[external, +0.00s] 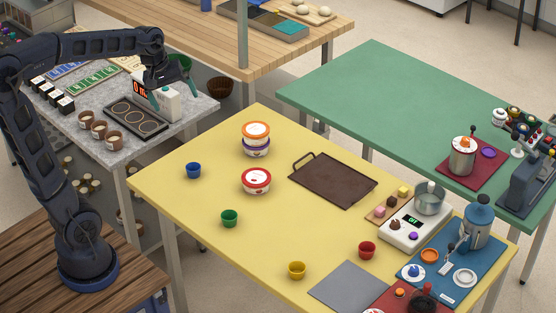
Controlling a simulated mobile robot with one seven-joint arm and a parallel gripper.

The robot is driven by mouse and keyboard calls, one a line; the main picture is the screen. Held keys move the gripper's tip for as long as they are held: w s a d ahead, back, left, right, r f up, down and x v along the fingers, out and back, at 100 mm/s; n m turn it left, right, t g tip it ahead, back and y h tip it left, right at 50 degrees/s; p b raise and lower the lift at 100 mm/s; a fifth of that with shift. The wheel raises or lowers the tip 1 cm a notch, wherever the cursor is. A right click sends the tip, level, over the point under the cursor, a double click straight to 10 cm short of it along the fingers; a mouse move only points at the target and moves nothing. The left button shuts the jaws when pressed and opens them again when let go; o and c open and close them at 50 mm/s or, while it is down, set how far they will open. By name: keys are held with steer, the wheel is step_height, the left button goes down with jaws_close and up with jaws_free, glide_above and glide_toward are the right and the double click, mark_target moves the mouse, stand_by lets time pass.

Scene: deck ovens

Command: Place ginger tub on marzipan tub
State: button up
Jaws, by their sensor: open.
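Several round white tubs stand on the yellow table. An orange-lidded tub (256,130) sits on top of a tub with a purple-blue band (256,149), forming an upright stack. A red-lidded tub (256,181) stands alone just in front of the stack, apart from it. The labels are too small to read, so I cannot tell which tub is ginger and which is marzipan. My gripper (172,88) is open and holds nothing that I can see. It is over the grey counter by the white device, to the left of the tubs and well away from them.
The yellow table (205,225) also holds blue (194,170), green (230,218), yellow (297,270) and red (367,250) cups. A brown tray (333,180) lies right of the tubs. A white scale (412,229) stands farther right. The table's front left is clear.

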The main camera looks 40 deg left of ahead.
steer(key=s+d+f+m+t+y, duration=0.1)
steer(key=s+f+m+y, duration=0.1)
steer(key=s+m, duration=0.7)
steer(key=s, duration=0.8)
steer(key=shift+s+d+f+m+t, duration=0.15)
steer(key=shift+s+d+m+t, duration=0.15)
steer(key=shift+s+d+m, duration=0.1)
